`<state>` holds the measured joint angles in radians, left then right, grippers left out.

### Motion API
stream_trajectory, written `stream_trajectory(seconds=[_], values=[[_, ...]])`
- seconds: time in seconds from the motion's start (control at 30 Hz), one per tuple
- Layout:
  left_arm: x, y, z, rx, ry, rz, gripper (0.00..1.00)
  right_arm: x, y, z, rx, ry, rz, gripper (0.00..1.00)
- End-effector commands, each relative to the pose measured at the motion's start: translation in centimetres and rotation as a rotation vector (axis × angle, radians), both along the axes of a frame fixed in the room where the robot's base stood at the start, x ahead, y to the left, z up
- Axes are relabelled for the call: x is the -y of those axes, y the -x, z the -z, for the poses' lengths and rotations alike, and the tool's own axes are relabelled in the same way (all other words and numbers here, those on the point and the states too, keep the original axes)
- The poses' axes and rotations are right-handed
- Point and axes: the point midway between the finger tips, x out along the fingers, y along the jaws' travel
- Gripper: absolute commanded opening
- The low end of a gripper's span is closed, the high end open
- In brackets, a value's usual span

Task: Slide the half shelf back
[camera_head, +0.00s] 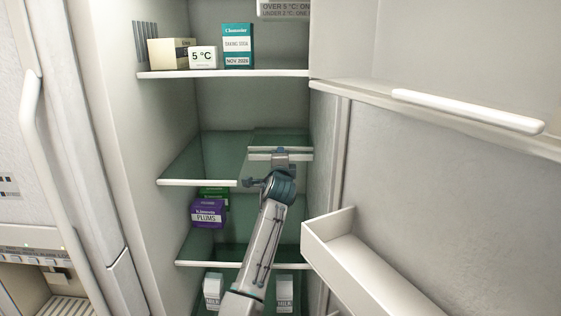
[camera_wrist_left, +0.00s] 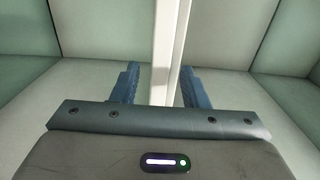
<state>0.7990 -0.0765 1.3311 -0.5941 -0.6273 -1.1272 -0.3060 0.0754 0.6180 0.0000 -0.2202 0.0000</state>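The half shelf is the right part of the middle glass shelf in the open fridge. Its green glass (camera_head: 281,137) and white front edge (camera_head: 262,156) show in the head view, higher in the picture than the left part's front edge (camera_head: 195,183). My left gripper (camera_head: 280,160) is at that white edge, and its arm rises from the bottom of the picture. In the left wrist view the two blue fingers (camera_wrist_left: 158,88) stand apart on either side of a white bar (camera_wrist_left: 164,50). A gap shows on the left of the bar; contact on the right is unclear. My right gripper is out of view.
Boxes, including a teal one (camera_head: 238,45), stand on the top shelf (camera_head: 225,73). A purple plums box (camera_head: 208,213) is below the middle shelf's left part. Milk cartons (camera_head: 284,290) stand at the bottom. The open door with a bin (camera_head: 345,240) is at right.

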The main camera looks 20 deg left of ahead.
Motion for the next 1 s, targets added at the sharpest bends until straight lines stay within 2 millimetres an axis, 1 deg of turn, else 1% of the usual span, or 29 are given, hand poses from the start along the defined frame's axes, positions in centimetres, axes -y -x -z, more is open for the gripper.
stream_trajectory(seconds=[0.03, 0.13, 0.27, 0.37, 0.5, 0.8, 0.9, 1.0], values=[[0.0, 0.0, 0.0, 0.0, 0.0, 0.0, 0.4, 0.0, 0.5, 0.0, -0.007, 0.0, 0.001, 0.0], [0.0, 0.0, 0.1, -0.001, 0.0, 0.0, 0.4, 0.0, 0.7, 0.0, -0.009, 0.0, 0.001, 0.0], [0.1, 0.1, 0.1, -0.001, 0.0, 0.0, 0.4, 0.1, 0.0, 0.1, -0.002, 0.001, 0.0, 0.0], [0.3, 0.7, 0.2, 0.0, 0.001, 0.001, 0.4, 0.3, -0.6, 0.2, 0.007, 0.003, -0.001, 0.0], [0.8, 2.6, 0.3, 0.001, 0.003, 0.001, 0.4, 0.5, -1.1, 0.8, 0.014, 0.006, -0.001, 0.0], [2.3, 7.8, 0.3, 0.001, 0.003, 0.001, 0.4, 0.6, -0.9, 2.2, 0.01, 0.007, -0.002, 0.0], [2.7, 9.1, 0.3, 0.001, 0.003, 0.002, 0.4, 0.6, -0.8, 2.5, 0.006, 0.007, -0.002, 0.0], [2.9, 9.9, 0.2, 0.001, 0.002, 0.001, 0.4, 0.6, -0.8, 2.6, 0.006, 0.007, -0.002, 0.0]])
